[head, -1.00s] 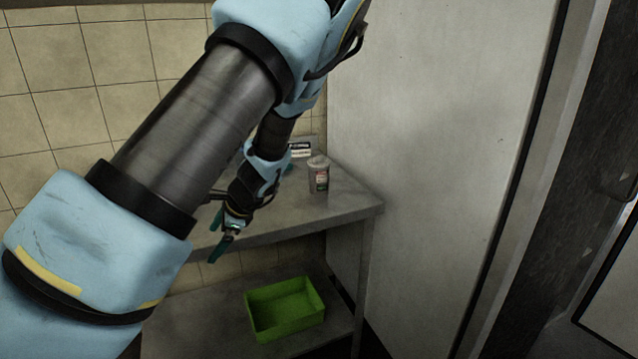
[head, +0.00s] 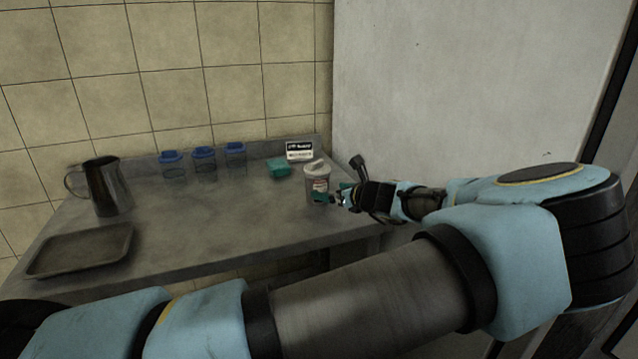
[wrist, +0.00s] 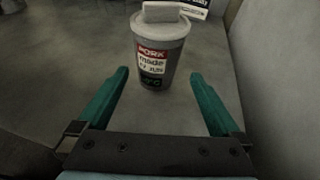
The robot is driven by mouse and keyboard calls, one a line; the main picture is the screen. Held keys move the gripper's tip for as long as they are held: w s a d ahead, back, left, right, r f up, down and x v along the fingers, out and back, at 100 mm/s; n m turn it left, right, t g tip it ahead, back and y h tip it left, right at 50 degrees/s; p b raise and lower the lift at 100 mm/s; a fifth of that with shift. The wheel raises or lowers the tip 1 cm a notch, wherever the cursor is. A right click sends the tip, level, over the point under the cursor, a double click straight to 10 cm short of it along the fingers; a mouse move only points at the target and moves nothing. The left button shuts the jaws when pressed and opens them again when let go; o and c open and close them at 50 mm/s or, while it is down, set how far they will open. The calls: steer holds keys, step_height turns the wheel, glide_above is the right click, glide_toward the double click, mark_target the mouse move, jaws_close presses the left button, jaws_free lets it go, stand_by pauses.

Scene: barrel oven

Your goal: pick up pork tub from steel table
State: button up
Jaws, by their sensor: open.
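The pork tub (head: 316,184) is a grey-white tub with a lid and a red label, standing upright near the right end of the steel table (head: 200,232). In the wrist view the tub (wrist: 159,55) shows its label with the word PORK, just ahead of my fingers. My gripper (wrist: 158,88) has two teal fingers spread apart with nothing between them, and the tub lies a little beyond their tips, roughly centred. In the head view my gripper (head: 334,195) is at the right of the tub, and one finger overlaps the tub's lower part.
A teal block (head: 278,168) and a small sign (head: 299,151) stand behind the tub. Several blue-lidded containers (head: 204,165) line the back. A metal jug (head: 106,187) and a dark tray (head: 80,250) are at left. A pale wall panel (head: 430,90) rises close at right.

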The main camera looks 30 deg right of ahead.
mark_target(317, 186)
steer(key=shift+x, duration=0.95)
steer(key=p+x, duration=0.2)
steer(key=x, duration=0.1)
steer(key=p+x, duration=0.1)
steer(key=shift+w+a+r, duration=0.25)
steer(key=shift+w+a, duration=0.05)
steer(key=shift+w, duration=0.2)
steer(key=shift+w+f, duration=0.2)
steer(key=shift+w, duration=0.05)
jaws_close()
